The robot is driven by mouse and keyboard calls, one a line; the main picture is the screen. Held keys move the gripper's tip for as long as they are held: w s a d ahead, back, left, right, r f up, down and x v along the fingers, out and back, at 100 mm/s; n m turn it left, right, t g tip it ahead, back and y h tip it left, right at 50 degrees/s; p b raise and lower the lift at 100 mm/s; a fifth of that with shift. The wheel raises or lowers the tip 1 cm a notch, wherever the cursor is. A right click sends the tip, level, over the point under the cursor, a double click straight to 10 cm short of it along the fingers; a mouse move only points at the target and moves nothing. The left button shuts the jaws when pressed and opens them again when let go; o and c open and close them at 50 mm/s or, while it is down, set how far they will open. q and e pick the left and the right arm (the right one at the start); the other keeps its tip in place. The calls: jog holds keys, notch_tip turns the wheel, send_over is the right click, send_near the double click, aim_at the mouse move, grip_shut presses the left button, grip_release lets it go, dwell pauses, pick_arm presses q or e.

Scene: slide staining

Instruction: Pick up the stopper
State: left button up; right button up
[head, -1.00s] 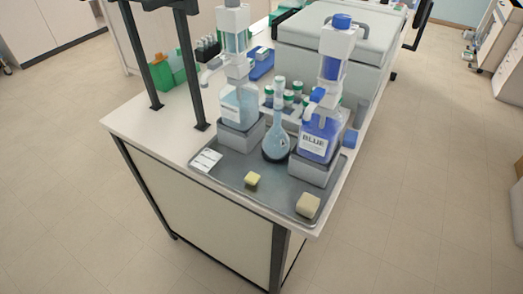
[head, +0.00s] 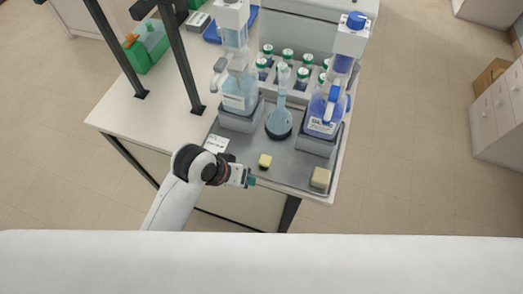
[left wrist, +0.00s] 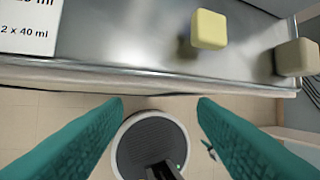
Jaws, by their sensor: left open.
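A small yellow block-like stopper (head: 265,161) lies on the grey metal tray (head: 285,174) near its front edge. It also shows in the left wrist view (left wrist: 209,29), top centre. A larger beige block-like stopper (head: 321,178) lies to its right at the tray's front right corner, and in the left wrist view (left wrist: 296,58) at the right edge. My left gripper (head: 250,181) is just in front of the tray's front edge, left of the yellow stopper. In the left wrist view its teal fingers (left wrist: 160,105) are wide apart with nothing between them. My right gripper is out of view.
A flask (head: 279,122) stands mid-tray between a pale-blue bottle (head: 239,92) and a blue bottle (head: 322,118), each on a grey block. A white label card (head: 216,143) lies at the tray's left. Dark posts (head: 183,60) rise from the bench's left side.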

pick_arm(q)
notch_tip(320, 180, up, 6)
jog(key=m+g, duration=0.1)
jog(key=g, duration=0.1)
send_over(265, 159)
jog(key=s+d, duration=0.1)
jog(key=s, duration=0.2)
jog(key=shift+w+r, duration=0.1)
jog(key=shift+r, duration=0.1)
jog(key=w+r+y, duration=0.4)
jog(key=r, duration=0.1)
jog(key=shift+g, duration=0.3)
notch_tip(265, 159, down, 6)
jog(key=shift+s+a+r+p, duration=0.1)
jog(key=shift+a+p, duration=0.05)
jog(key=shift+p, duration=0.85)
jog(key=f, duration=0.1)
jog(key=f+p, duration=0.1)
jog(key=f, duration=0.1)
jog(key=s+f+p, duration=0.1)
jog(key=shift+a+f, duration=0.35)
jog(key=shift+f, duration=0.4)
jog(key=shift+c, duration=0.5)
jog(key=c, duration=0.9)
